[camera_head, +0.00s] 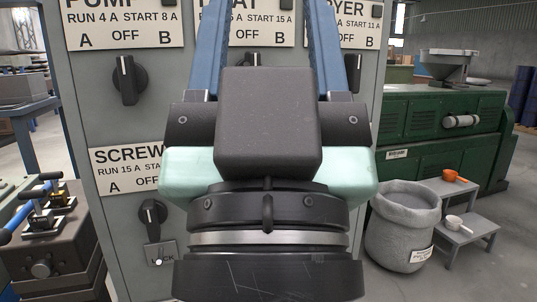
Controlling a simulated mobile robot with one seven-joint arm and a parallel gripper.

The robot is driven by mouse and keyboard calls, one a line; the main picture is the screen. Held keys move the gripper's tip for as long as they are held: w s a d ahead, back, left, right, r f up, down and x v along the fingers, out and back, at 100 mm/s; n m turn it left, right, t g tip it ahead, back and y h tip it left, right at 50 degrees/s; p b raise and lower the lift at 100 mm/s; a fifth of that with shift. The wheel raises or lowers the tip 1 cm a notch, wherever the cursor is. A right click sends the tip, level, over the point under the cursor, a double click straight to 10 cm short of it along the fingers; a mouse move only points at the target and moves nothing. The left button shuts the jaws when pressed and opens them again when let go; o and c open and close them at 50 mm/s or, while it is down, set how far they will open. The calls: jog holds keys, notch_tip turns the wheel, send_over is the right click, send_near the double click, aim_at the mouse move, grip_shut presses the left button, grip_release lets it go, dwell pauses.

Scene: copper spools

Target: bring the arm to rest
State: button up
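My gripper (268,30) fills the middle of the view, seen close from behind, with a black body and pale green sides. Its two blue fingers point up and stand wide apart. The fingertips run out of the top of the frame. Between the visible parts of the fingers I see only the panel behind, with no object held. The gripper is in front of a grey control panel (84,110) and hides its middle. I cannot tell the distance or whether they touch.
The panel carries labelled knobs, including a pump knob (126,80) and a screw knob (153,216) with a lock tag (159,254). At right are a green machine (425,125), a grey sack (402,235) and a step stand (468,236) with scoops. Lever equipment (45,250) stands at lower left.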

notch_tip(320, 180, up, 18)
jog(key=p, duration=1.5)
jog(key=shift+p, duration=0.35)
